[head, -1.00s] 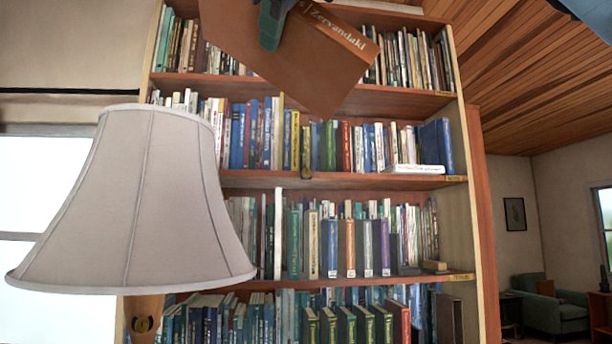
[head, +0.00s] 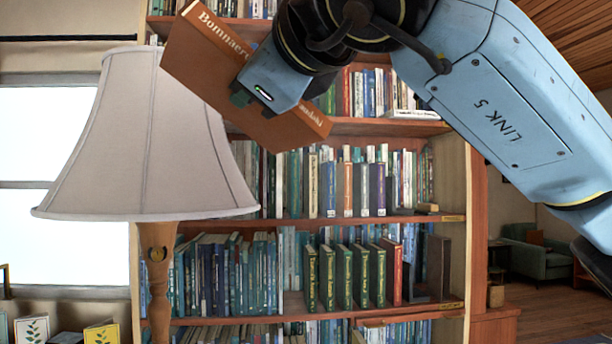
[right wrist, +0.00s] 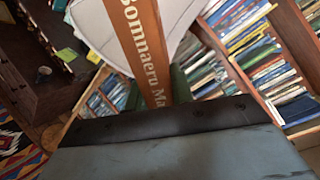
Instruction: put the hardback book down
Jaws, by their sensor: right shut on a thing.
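The hardback book (head: 205,72) is brown with an orange-brown spine and pale lettering. It is tilted, held in the air in front of the bookcase and just right of the lamp shade. My right gripper (head: 252,95) is shut on its spine side. The arm comes in from the upper right. In the right wrist view the book's spine (right wrist: 138,45) rises from behind the dark gripper body, and the fingertips are mostly hidden. My left gripper is not in view.
A lamp with a pale shade (head: 145,150) stands close at the left. The bookcase (head: 452,200) holds several packed shelves. An armchair (head: 535,255) is at the far right. A patterned rug (right wrist: 15,145) shows in the wrist view.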

